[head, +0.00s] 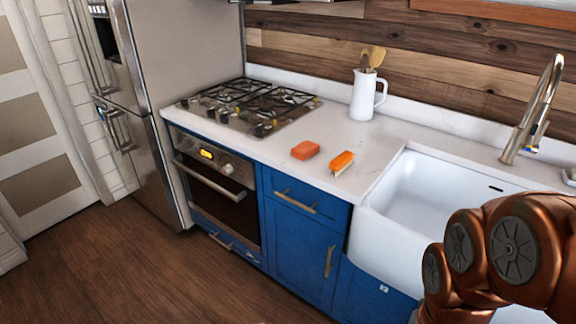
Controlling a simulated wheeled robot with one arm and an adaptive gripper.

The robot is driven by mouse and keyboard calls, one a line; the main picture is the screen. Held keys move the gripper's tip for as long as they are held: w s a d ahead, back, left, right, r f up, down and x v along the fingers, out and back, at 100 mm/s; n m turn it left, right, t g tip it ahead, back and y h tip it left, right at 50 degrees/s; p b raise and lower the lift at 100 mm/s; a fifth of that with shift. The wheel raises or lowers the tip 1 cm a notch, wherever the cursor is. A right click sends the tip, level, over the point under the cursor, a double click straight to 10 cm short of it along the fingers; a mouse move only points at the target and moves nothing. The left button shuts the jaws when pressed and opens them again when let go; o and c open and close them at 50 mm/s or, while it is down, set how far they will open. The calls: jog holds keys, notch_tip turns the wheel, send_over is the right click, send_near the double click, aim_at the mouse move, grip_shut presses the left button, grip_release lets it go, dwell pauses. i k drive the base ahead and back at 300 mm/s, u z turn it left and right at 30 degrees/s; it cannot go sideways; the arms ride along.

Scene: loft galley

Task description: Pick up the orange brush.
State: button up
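The orange brush (342,161) lies on the white counter near its front edge, between the stove and the sink. It has an orange top and pale bristles below, facing the front. A red-orange block, perhaps a sponge (305,150), lies just left of it, with a small gap between them. My copper-coloured arm fills the lower right corner, in front of the sink and well apart from the brush. My gripper is not in the picture.
A gas stove (250,105) stands left of the brush. A white pitcher (364,94) with wooden utensils stands behind it. The white sink (440,190) and its tall faucet (533,110) are to the right. Blue cabinets (297,235) are below; the wooden floor (130,260) at left is clear.

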aim_at(340, 164)
jog(key=u, duration=1)
jog(key=k, duration=0.7)
jog(key=z, duration=0.9)
